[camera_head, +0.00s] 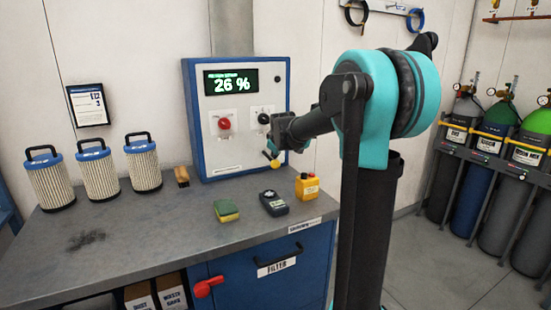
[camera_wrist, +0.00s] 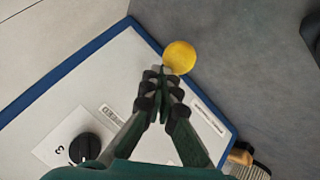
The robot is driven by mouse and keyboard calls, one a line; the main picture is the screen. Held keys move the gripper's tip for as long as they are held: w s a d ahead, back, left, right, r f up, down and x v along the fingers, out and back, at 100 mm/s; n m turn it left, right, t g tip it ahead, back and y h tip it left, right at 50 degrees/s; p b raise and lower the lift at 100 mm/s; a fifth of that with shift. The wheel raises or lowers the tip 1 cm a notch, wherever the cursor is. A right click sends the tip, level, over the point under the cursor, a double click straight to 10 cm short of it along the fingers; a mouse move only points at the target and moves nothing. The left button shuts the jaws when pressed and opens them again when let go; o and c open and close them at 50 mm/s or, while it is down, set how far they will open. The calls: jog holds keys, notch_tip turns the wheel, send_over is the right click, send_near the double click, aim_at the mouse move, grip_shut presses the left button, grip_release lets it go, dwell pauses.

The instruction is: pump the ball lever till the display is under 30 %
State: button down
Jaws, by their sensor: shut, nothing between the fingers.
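The display (camera_head: 230,82) on the blue-framed panel (camera_head: 243,148) reads 26 %. The yellow ball (camera_head: 275,163) of the lever sits low at the panel's right side, and it also shows in the wrist view (camera_wrist: 179,57). My gripper (camera_head: 273,147) is shut and empty, just above the ball. In the wrist view, its fingertips (camera_wrist: 164,76) meet right beside the ball; I cannot tell whether they touch it. The lever's rod is mostly hidden. A red knob (camera_head: 224,124) and a black knob (camera_head: 263,118) are on the panel face.
Several white filters (camera_head: 100,175) stand left on the grey bench (camera_head: 150,235). A sponge (camera_head: 226,210), a dark handheld meter (camera_head: 273,203) and a yellow box with a red button (camera_head: 307,187) lie in front of the panel. A brush (camera_head: 182,177) stands beside it.

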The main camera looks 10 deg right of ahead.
jog(key=shift+r, duration=1.35)
jog(key=shift+r, duration=2.5)
